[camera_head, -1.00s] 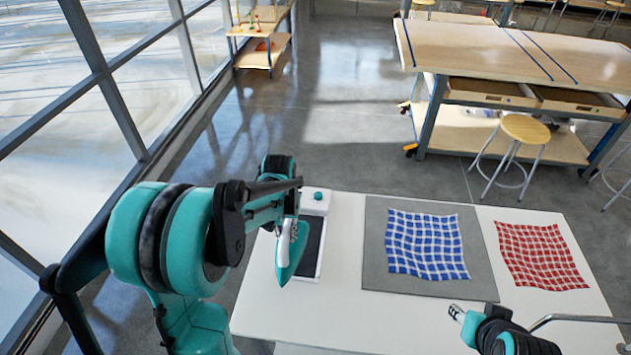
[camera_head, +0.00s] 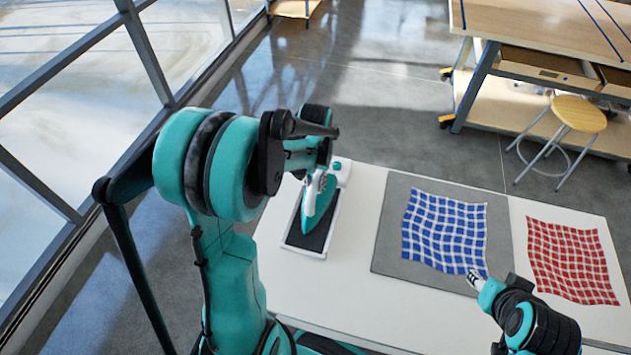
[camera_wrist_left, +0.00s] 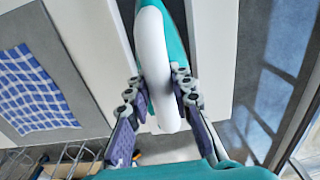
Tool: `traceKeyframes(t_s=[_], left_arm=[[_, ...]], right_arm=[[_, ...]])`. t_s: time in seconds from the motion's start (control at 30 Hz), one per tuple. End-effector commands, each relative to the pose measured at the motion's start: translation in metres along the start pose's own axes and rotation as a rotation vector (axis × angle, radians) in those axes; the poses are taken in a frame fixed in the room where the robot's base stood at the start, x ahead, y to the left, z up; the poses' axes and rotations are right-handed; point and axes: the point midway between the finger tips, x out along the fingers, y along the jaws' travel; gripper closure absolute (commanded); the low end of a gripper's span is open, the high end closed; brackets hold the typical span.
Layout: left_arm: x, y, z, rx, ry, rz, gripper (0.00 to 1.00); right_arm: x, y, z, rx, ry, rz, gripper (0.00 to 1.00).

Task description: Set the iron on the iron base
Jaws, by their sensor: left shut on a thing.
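The teal-and-white iron (camera_head: 316,212) is in my left gripper (camera_head: 318,178), its tip pointing toward the front of the table. In the left wrist view the fingers (camera_wrist_left: 158,92) close on both sides of the iron's white handle (camera_wrist_left: 152,50). The iron base (camera_head: 294,241), a white tray with a dark pad, is at the table's left end. The iron appears within the tray's outline, over the pad; I cannot tell whether it touches. My left arm hides part of the iron's rear. My right gripper (camera_head: 476,277) is by the blue cloth's front edge; its jaw opening is unclear.
A blue checked cloth (camera_head: 445,230) lies on a grey mat (camera_head: 391,252), right of the base. A red checked cloth (camera_head: 572,260) lies farther right. The white table (camera_head: 345,290) is bare in front. A stool (camera_head: 578,114) and a workbench stand behind.

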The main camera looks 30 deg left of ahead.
Motion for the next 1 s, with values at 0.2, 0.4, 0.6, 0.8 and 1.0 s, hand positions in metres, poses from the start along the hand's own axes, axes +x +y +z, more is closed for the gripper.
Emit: traceKeyframes(t_s=[0.2,0.4,0.6,0.8,1.0], left_arm=[[0.024,0.000,0.000,0.000,0.000,0.000,1.00],[0.030,0.000,0.000,0.000,0.000,0.000,1.00],[0.030,0.000,0.000,0.000,0.000,0.000,1.00],[0.030,0.000,0.000,0.000,0.000,0.000,1.00],[0.030,0.000,0.000,0.000,0.000,0.000,1.00]], right_arm=[[0.015,0.000,0.010,0.000,0.000,0.000,0.60],[0.018,0.000,0.013,0.000,0.000,0.000,0.60],[0.018,0.000,0.012,0.000,0.000,0.000,0.60],[0.018,0.000,0.012,0.000,0.000,0.000,0.60],[0.018,0.000,0.013,0.000,0.000,0.000,0.60]])
